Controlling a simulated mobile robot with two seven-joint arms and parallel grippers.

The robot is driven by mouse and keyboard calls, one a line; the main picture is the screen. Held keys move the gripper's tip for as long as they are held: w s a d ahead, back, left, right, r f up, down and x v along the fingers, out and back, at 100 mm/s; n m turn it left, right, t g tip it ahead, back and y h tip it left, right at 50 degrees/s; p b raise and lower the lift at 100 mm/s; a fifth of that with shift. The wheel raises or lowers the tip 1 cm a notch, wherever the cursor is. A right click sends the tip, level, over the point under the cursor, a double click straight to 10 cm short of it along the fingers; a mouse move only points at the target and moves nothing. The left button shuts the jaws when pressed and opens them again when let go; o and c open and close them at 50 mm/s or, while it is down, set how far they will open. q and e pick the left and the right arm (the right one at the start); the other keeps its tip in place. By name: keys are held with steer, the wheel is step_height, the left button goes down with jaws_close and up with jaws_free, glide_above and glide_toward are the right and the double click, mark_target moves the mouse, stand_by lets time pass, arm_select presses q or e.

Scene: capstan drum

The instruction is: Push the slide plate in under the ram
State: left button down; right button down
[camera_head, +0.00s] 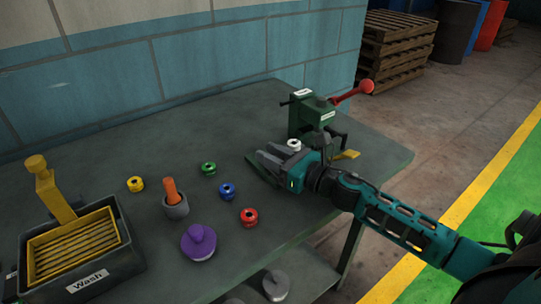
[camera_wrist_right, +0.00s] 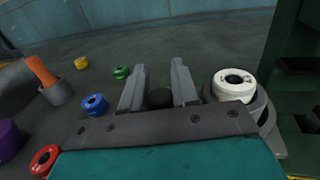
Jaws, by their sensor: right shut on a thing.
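The green press (camera_head: 312,115) with a red-knobbed lever stands near the table's far right corner. Its dark body also fills the right edge of the wrist view (camera_wrist_right: 290,45). A white ring (camera_head: 294,144) sits on a round dark seat beside the press. In the wrist view the ring (camera_wrist_right: 234,84) is right of my fingers. A dark green flat strip (camera_head: 258,172), apparently part of the slide plate, shows left of my gripper; the rest is hidden. My right gripper (camera_head: 270,162) is shut on a dark knob (camera_wrist_right: 160,98) between its fingers. My left gripper is out of view.
Yellow (camera_head: 136,184), green (camera_head: 209,168), blue (camera_head: 228,191) and red (camera_head: 249,217) rings lie on the table (camera_head: 215,120). A grey cup (camera_head: 176,207) with an orange handle, a purple knobbed object (camera_head: 199,243) and a Wash tray (camera_head: 128,258) stand at left.

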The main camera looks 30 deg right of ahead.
steer(key=d+b, duration=0.1)
steer(key=d, duration=0.3)
steer(key=shift+w, duration=0.15)
steer(key=c, duration=1.2)
jaws_free()
steer(key=shift+a, duration=0.1)
steer(key=b+v, duration=0.1)
steer(key=v, duration=1.2)
steer(key=shift+a, duration=0.1)
